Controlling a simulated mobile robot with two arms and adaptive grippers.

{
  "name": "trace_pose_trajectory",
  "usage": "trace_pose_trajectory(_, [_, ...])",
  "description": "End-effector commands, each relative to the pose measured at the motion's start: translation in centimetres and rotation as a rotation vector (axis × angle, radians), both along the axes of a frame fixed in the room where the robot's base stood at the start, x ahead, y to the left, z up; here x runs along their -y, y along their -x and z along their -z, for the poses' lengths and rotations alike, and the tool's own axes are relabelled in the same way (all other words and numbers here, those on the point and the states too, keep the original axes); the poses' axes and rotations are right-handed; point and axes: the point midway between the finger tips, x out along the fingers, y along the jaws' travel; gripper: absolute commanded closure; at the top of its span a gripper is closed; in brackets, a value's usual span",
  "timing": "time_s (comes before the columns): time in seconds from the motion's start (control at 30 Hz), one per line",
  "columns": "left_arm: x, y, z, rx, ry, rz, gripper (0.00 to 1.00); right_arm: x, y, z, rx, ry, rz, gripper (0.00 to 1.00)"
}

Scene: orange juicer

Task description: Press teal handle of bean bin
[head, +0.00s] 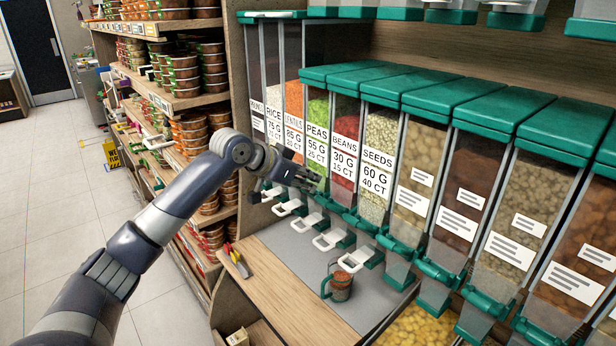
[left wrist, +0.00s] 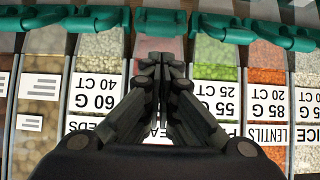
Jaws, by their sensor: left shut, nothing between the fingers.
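The beans bin (head: 344,120), filled with red beans and labelled BEANS, stands between the peas bin (head: 317,112) and the seeds bin (head: 381,135). Its teal handle (left wrist: 160,17) shows at the top middle of the left wrist view, which is upside down. My left gripper (head: 312,178) is shut and empty, in front of the lower peas and beans bins. In the left wrist view its fingertips (left wrist: 161,62) point at the beans bin's front, beside the handle and apart from it in the picture. The fingers hide part of the beans label. My right gripper is not in view.
A cup with a teal handle (head: 341,287) stands on the grey mat (head: 290,250). Shelves of stacked food tubs (head: 183,75) stand to the left.

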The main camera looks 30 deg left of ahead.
Motion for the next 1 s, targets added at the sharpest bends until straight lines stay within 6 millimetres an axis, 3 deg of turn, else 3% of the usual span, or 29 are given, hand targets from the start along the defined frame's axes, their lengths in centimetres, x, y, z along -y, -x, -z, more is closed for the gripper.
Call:
trace_pose_trajectory(0.2, [1.2, -3.2, 2.1, -0.001, 0.003, 0.0, 1.0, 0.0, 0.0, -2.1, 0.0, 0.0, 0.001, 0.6])
trace_pose_trajectory(0.4, [1.7, -4.7, 3.5, 0.001, 0.001, -0.001, 1.0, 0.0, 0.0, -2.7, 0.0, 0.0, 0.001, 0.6])
trace_pose_trajectory(1.0, [1.7, -5.0, 4.3, 0.01, 0.002, 0.0, 1.0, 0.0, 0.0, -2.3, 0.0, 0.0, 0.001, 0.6])
